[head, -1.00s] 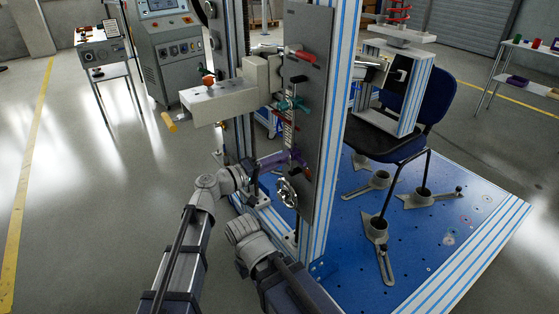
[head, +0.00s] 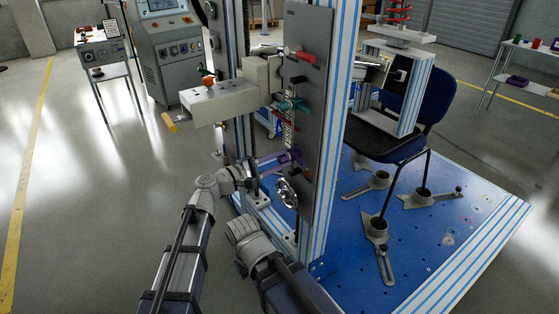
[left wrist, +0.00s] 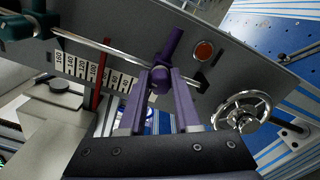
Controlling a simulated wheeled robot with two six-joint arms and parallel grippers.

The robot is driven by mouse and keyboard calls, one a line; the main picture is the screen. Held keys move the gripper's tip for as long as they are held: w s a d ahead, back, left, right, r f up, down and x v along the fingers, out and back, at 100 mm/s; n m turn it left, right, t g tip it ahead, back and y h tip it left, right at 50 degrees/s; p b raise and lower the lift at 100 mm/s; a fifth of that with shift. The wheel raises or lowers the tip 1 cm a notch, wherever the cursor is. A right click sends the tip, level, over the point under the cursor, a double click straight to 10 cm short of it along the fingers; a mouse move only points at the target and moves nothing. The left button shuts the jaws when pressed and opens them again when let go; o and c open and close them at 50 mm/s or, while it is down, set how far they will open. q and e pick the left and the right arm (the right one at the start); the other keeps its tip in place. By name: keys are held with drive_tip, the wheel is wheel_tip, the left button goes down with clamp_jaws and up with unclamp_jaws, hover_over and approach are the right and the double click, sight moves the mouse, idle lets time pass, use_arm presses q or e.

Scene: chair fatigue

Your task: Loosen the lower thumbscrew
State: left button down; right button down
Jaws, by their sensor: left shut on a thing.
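The lower thumbscrew (head: 297,155) is purple and sits low on the upright grey plate (head: 307,105). In the left wrist view its round knob (left wrist: 160,83) lies between my purple fingers, and a purple wing sticks up from it. My left gripper (head: 286,158) reaches the plate from the left and is shut on the thumbscrew. It also fills the middle of the left wrist view (left wrist: 163,86). The upper, teal thumbscrew (head: 292,105) stands above it on the same plate. My right gripper does not show.
A chrome handwheel (head: 287,192) is just below the thumbscrew. A red handle (head: 300,55) sticks out higher on the plate. A beige block (head: 222,100) juts out to the left. The blue base plate (head: 440,225) with the chair is at the right.

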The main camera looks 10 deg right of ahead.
use_arm(q)
drive_tip(key=shift+n, duration=0.7)
drive_tip(key=c, duration=0.6)
unclamp_jaws()
drive_tip(key=v, duration=0.8)
